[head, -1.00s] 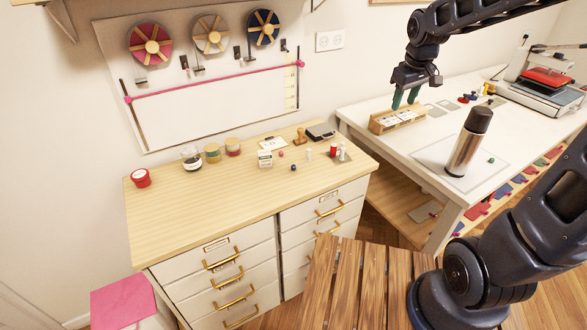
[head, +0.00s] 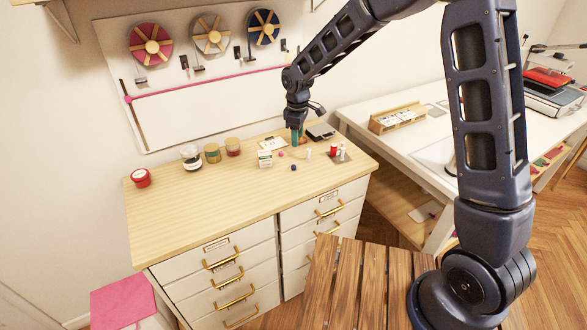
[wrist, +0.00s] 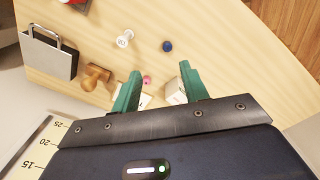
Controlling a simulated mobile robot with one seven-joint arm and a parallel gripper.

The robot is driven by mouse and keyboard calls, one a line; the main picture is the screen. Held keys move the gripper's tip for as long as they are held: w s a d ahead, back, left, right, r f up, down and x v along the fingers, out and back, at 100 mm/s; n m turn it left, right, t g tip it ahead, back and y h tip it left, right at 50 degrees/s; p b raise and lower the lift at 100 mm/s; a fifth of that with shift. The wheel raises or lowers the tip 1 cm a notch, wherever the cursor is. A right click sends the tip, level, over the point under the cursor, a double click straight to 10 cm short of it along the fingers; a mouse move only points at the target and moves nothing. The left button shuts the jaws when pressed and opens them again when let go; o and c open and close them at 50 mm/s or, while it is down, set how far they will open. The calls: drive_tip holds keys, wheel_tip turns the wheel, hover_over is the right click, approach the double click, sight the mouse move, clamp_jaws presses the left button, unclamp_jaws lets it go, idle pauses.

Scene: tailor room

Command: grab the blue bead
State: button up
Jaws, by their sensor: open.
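The blue bead (head: 293,168) is a small dark blue ball on the light wooden top of the drawer cabinet. In the wrist view the blue bead (wrist: 167,46) lies beyond my fingertips, a little above and between them. My gripper (head: 297,138) is above the back part of the cabinet top, behind the bead. In the wrist view my gripper (wrist: 158,70) has its two green fingers apart, with nothing held between them. A pink bead (wrist: 147,79) shows between the fingers, nearer than the blue one.
Near the blue bead are a small white box (head: 265,158), a white spool (head: 307,155), a red spool (head: 333,150) and a wooden stamp (wrist: 97,77). Several jars stand further left, including a dark-lidded one (head: 191,157). The cabinet's front left top is clear.

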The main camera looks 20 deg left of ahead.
drive_tip(key=a+f, duration=0.1)
drive_tip(key=a, duration=0.1)
hover_over(294, 168)
drive_tip(key=w, duration=0.1)
drive_tip(key=f, duration=0.4)
drive_tip(key=a+f, duration=0.1)
drive_tip(key=f, duration=0.1)
drive_tip(key=shift+f, duration=0.1)
drive_tip(key=f, duration=0.5)
drive_tip(key=shift+s+d, duration=0.1)
drive_tip(key=shift+d, duration=0.1)
clamp_jaws()
